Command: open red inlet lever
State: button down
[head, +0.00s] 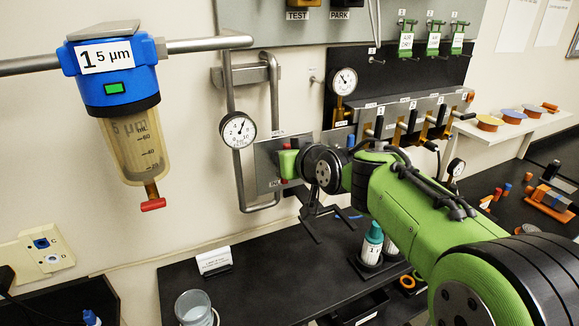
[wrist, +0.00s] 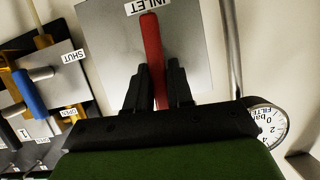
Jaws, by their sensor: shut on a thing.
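The red inlet lever (wrist: 151,50) stands out from a grey plate (wrist: 195,40) under an INLET label in the wrist view. My gripper (wrist: 157,78) has its two black fingers on either side of the lever and is shut on it, with the lever's end reaching past the fingertips. In the head view the grey plate (head: 262,170) is on the wall at mid-picture. My arm and green hand (head: 288,163) cover most of the lever there, and only small red bits show beside the hand.
A dial gauge (head: 238,130) on a grey pipe is just left of the plate. A blue-handled lever (wrist: 30,90) with a SHUT label is nearby in the wrist view. A blue-topped filter (head: 113,75) hangs at left. A dark bench (head: 240,275) with bottles lies below.

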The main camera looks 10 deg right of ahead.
jog(key=shift+s+a+n+b, duration=0.1)
jog(key=shift+a+n+b, duration=0.15)
jog(key=shift+n+b, duration=0.05)
dwell(0.5)
jog(key=c, duration=1.1)
grip_release()
